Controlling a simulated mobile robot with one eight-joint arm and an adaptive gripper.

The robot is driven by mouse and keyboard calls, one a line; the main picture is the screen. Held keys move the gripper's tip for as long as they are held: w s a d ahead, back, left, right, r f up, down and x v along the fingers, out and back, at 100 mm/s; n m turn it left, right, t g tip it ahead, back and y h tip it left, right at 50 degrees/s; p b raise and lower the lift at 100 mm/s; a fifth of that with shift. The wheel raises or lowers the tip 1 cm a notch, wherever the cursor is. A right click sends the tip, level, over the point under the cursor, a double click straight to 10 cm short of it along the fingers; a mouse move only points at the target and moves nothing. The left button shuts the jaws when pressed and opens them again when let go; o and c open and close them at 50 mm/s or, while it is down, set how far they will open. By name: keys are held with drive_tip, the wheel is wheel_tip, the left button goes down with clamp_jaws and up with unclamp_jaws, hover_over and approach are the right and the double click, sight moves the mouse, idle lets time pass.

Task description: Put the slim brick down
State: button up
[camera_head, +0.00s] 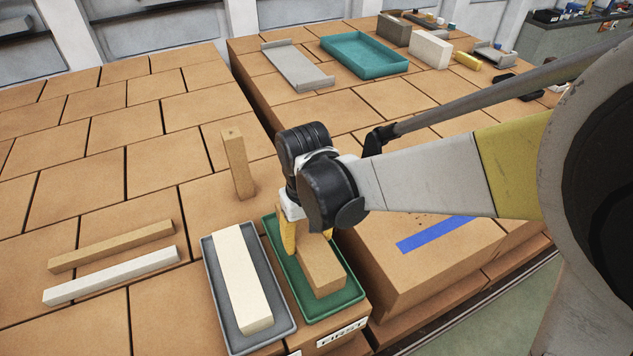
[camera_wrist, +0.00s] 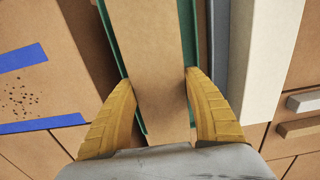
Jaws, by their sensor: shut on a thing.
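The slim brick (camera_head: 322,268) is a tan block lying lengthwise within the green tray (camera_head: 358,294). My gripper (camera_head: 305,232) is over the brick's far part, its yellow fingers shut on the brick's two long sides. In the wrist view, the slim brick (camera_wrist: 152,65) runs between the fingertips of my gripper (camera_wrist: 160,82), with the green tray (camera_wrist: 189,45) showing along both sides. I cannot tell whether the brick's underside touches the tray floor. My wrist hides the brick's far end in the head view.
A grey tray (camera_head: 283,327) with a cream brick (camera_head: 242,280) stands directly left of the green tray. A tan block (camera_head: 238,165) stands upright behind. Tan (camera_head: 112,246) and white (camera_head: 112,275) bars lie left. Blue tape (camera_head: 435,234) marks the box at right.

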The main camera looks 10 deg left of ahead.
drive_tip(key=shift+f, duration=1.35)
drive_tip(key=shift+f+b, duration=0.1)
drive_tip(key=shift+b, duration=0.25)
drive_tip(key=o, duration=1.4)
